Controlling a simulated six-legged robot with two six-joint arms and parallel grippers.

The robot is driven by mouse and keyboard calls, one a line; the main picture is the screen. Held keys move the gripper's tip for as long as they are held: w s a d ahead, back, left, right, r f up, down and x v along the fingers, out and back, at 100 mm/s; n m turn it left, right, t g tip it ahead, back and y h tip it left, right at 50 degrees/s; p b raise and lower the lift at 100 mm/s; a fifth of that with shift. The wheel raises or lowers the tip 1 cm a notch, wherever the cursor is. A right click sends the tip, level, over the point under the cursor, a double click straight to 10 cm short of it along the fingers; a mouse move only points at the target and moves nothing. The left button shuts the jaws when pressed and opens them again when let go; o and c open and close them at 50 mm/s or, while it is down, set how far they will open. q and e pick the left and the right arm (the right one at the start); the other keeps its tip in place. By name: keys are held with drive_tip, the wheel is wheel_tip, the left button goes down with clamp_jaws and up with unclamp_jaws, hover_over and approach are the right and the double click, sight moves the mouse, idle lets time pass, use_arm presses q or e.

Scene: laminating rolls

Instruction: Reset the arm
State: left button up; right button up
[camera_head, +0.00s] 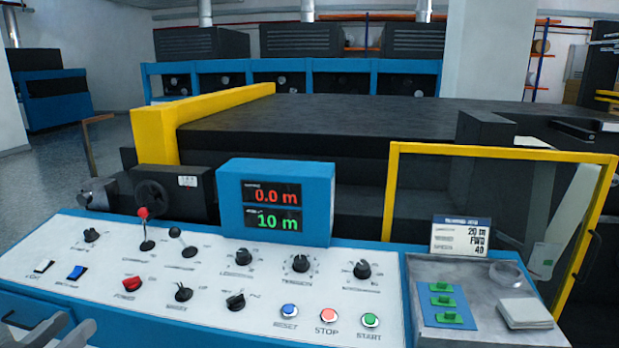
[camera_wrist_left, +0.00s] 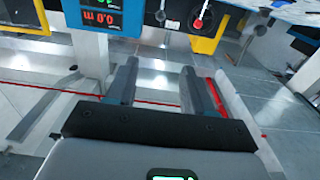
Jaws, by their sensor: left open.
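My left gripper (camera_head: 47,332) shows at the lower left corner of the head view, in front of the control panel (camera_head: 200,275). In the left wrist view its two fingers (camera_wrist_left: 160,88) stand apart with nothing between them, only floor behind. The panel carries a red-knobbed lever (camera_head: 143,225), a black-knobbed lever (camera_head: 178,240), several dials and switches, and blue, red and green buttons. The blue display box (camera_head: 275,200) reads 0.0 m above and 10 m below. It also shows upside down in the left wrist view (camera_wrist_left: 92,20). My right gripper is not in view.
A yellow-framed guard (camera_head: 500,153) stands at the right behind a grey tray (camera_head: 480,270) with green pieces, a clear round dish and a pale pad. A card (camera_head: 460,237) stands behind the tray. The dark machine bed (camera_head: 320,120) lies beyond the panel.

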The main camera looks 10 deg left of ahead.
use_arm(q)
drive_tip(key=w+d+f+g+h+p, duration=0.25)
drive_tip(key=w+d+f+h, duration=0.35)
drive_tip(key=d+f, duration=0.55)
drive_tip(key=d+f+n+g+p, duration=0.15)
drive_tip(key=d+f+g, duration=0.35)
drive_tip(key=d+f, duration=0.75)
drive_tip(key=s+d+f+n+g+y, duration=0.1)
drive_tip(key=s+d+f+g, duration=0.3)
drive_tip(key=s+d+f, duration=0.4)
drive_tip(key=s+a+f+g+y, duration=0.1)
drive_tip(key=s+f+g, duration=0.5)
drive_tip(key=s, duration=0.6)
drive_tip(key=shift+s+a+f+y, duration=0.15)
drive_tip(key=shift+a+f+y, duration=0.25)
drive_tip(key=shift+f+y, duration=0.3)
drive_tip(key=shift+f, duration=0.15)
drive_tip(key=shift+c, duration=0.9)
